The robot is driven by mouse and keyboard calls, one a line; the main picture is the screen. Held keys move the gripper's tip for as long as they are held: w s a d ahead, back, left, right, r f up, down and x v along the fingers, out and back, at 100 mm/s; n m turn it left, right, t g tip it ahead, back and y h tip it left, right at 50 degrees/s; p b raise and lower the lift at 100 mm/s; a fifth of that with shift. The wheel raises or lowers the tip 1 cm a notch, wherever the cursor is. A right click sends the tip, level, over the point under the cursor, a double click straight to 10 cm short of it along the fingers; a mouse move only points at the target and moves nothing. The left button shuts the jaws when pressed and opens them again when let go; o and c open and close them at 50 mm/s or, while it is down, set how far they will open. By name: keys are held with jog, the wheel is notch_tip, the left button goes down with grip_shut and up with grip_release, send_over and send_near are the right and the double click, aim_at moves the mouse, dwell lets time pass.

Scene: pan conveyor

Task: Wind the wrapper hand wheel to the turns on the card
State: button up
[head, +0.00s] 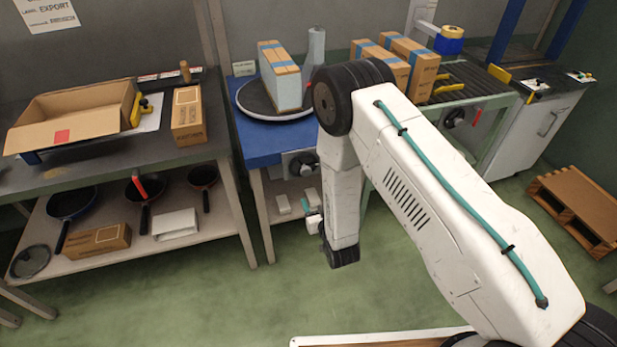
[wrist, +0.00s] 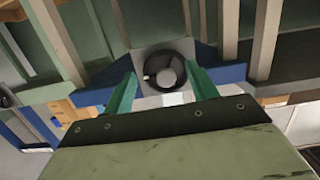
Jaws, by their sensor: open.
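The wrapper hand wheel (head: 303,164) is dark and round, on a grey plate at the front of the blue wrapper table (head: 256,148). In the wrist view the hand wheel (wrist: 165,70) shows face-on with a small pale knob at its left side. My gripper (wrist: 161,77) is open and empty, its two teal fingers apart on either side of the wheel's lower part in the picture, seemingly short of it. In the head view my arm hides most of the gripper. A small card (head: 243,68) stands at the table's back left; its writing is too small to read.
A wrapped carton (head: 280,80) stands on the wrapper's round turntable (head: 258,104). To the right, a roller conveyor (head: 474,83) bears cartons. A bench (head: 60,178) with an open box and pans stands left. A wooden pallet (head: 580,200) lies right. The green floor in front is clear.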

aim_at(307, 173)
jog(key=w+r, duration=0.1)
jog(key=w, duration=0.1)
jog(key=w+a+r+t, duration=0.1)
jog(key=w, duration=0.2)
jog(key=w+a+r+t, duration=0.1)
jog(key=w, duration=0.2)
jog(key=shift+a+r+y, duration=0.15)
jog(key=shift+r+y, duration=0.15)
jog(key=shift+r, duration=0.1)
jog(key=c, duration=1)
